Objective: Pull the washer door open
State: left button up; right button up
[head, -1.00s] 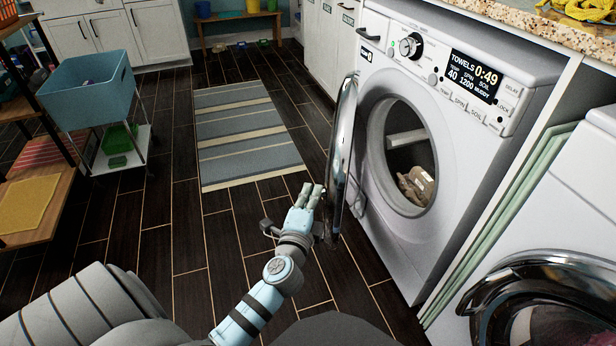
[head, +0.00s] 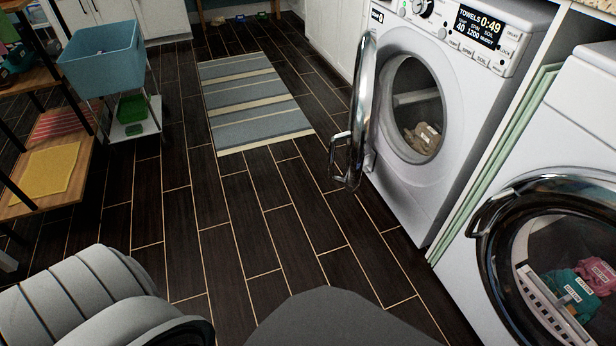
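The white washer (head: 423,185) stands at the right in the head view, with a lit display reading TOWELS 0:49. Its round door (head: 361,110) stands swung wide open to the left, seen nearly edge-on, with a chrome rim and a handle (head: 338,150) near its lower edge. The drum opening (head: 411,105) is uncovered, and a beige cloth item (head: 423,138) lies inside. Neither of my grippers shows in the head view now.
A second white machine (head: 575,133) with a chrome-rimmed round door stands at the right front. A striped rug (head: 250,100) lies on the dark floor. A blue tub (head: 102,58) on a stand and a wooden shelf (head: 62,178) are at the left. The middle floor is clear.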

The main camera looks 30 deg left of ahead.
aim_at(356, 136)
jog(key=z, duration=0.2)
jog(key=k, duration=0.4)
jog(key=u, duration=1.1)
jog(key=i, duration=1.75)
jog(key=z, duration=0.75)
